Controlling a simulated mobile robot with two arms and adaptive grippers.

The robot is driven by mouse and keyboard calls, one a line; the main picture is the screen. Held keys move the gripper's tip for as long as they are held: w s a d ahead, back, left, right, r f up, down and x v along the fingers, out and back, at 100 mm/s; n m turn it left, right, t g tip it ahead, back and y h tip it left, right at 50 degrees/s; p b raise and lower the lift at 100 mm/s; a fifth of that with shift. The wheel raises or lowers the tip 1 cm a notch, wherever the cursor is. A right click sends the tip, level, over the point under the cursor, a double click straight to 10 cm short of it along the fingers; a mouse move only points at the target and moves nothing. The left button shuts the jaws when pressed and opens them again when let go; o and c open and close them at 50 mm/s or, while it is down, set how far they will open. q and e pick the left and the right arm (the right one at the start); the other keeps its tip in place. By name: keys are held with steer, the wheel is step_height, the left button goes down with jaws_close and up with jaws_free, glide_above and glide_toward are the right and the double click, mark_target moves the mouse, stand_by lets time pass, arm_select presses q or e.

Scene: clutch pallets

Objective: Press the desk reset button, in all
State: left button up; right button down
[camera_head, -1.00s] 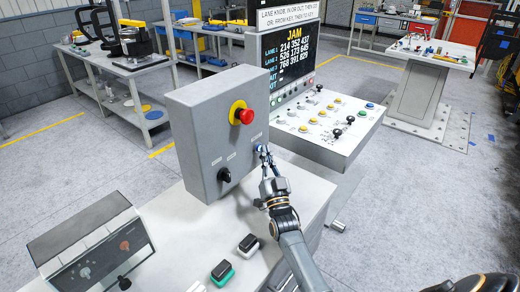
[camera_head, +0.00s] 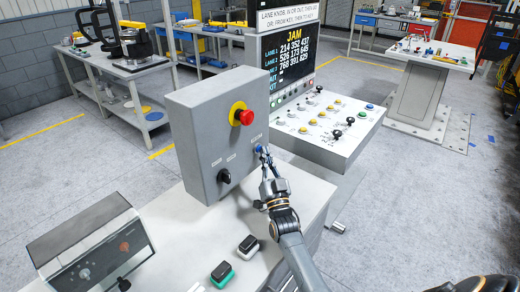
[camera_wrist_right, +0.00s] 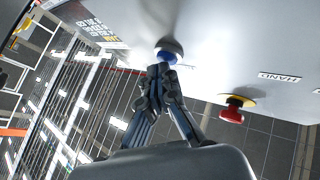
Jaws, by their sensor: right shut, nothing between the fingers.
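The grey control box (camera_head: 195,140) stands upright on the light desk top. Low on the right part of its face is a blue button (camera_head: 259,149) under a small label. The blue button also shows in the wrist view (camera_wrist_right: 169,52). My right gripper (camera_head: 266,158) is shut and empty, with its tips right in front of the blue button. In the right wrist view the closed fingertips (camera_wrist_right: 160,72) sit just below the button's cap; I cannot tell whether they touch it. My left gripper is not in view.
A red mushroom button (camera_head: 243,117) on a yellow ring and a black knob (camera_head: 224,176) share the box face. A sloped console (camera_head: 330,130) with a JAM screen (camera_head: 296,38) stands behind.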

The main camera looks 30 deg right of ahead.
steer(key=shift+s+d, duration=0.25)
steer(key=shift+s, duration=0.3)
steer(key=s, duration=0.1)
steer(key=s+d+p, duration=0.1)
steer(key=s, duration=0.1)
steer(key=s+d+p, duration=0.1)
steer(key=shift+s, duration=0.3)
steer(key=shift+a, duration=0.1)
stand_by(0.6)
